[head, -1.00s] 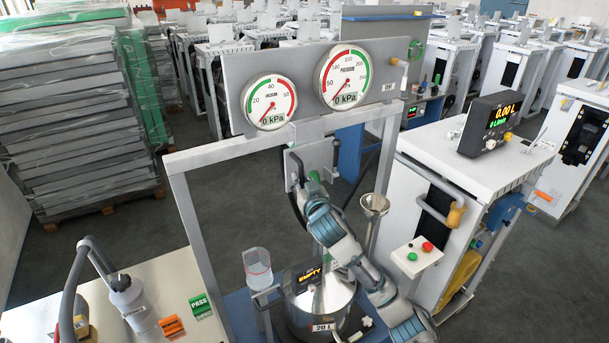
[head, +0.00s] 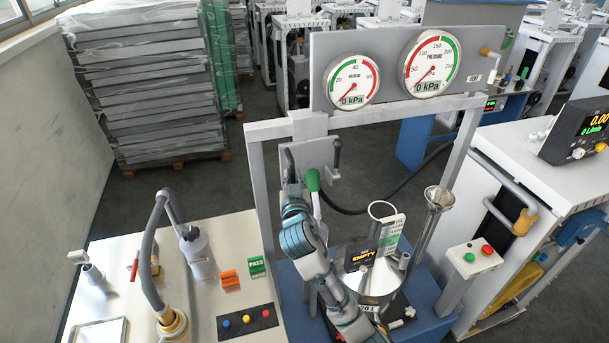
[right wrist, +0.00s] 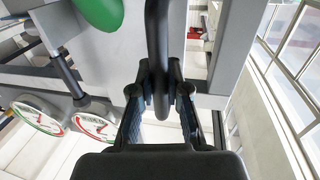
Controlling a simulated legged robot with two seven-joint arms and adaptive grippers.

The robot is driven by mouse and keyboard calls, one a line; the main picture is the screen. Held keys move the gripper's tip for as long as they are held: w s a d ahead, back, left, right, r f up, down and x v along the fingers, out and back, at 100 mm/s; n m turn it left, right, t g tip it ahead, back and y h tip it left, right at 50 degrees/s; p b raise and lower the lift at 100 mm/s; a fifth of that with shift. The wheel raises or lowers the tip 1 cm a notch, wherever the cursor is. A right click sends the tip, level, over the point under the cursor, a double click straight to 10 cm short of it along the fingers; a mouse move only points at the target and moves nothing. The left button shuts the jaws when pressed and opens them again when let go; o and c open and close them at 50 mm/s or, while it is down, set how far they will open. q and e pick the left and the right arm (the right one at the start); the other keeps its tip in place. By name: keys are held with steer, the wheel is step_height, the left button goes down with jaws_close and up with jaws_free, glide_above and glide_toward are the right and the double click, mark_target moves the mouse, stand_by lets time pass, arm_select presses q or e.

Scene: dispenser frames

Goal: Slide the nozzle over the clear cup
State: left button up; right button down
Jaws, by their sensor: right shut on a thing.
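The nozzle carriage (head: 318,157) is a grey plate hanging from the frame's crossbeam, near its left post. It has a green part (head: 313,181) and a black handle (head: 289,166) at its left. My right gripper (head: 292,190) is shut on the black handle, which also shows between the fingers (right wrist: 163,95) in the right wrist view. The green part (right wrist: 98,10) shows beside it there. My right arm covers the area below the carriage. The clear cup is not visible now, apparently behind that arm. My left gripper is not in view.
A steel vessel (head: 377,282) marked EMPTY stands right of my arm. A funnel (head: 438,198) is farther right, with a button box (head: 472,257) beyond. A bench (head: 205,300) with a hose and bottle lies left. Two gauges (head: 351,83) (head: 431,64) top the frame.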

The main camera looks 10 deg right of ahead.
steer(key=shift+s+a+r, duration=0.1)
steer(key=shift+a+r, duration=0.05)
steer(key=shift+a, duration=0.3)
steer(key=c, duration=1.1)
jaws_free()
steer(key=shift+d, duration=0.1)
steer(key=shift+c, duration=0.2)
steer(key=shift+a, duration=0.25)
steer(key=shift+s+a, duration=0.1)
steer(key=shift+s, duration=0.05)
steer(key=s, duration=1.1)
steer(key=shift+s+a, duration=0.25)
steer(key=shift+a, duration=0.1)
steer(key=shift+d, duration=0.1)
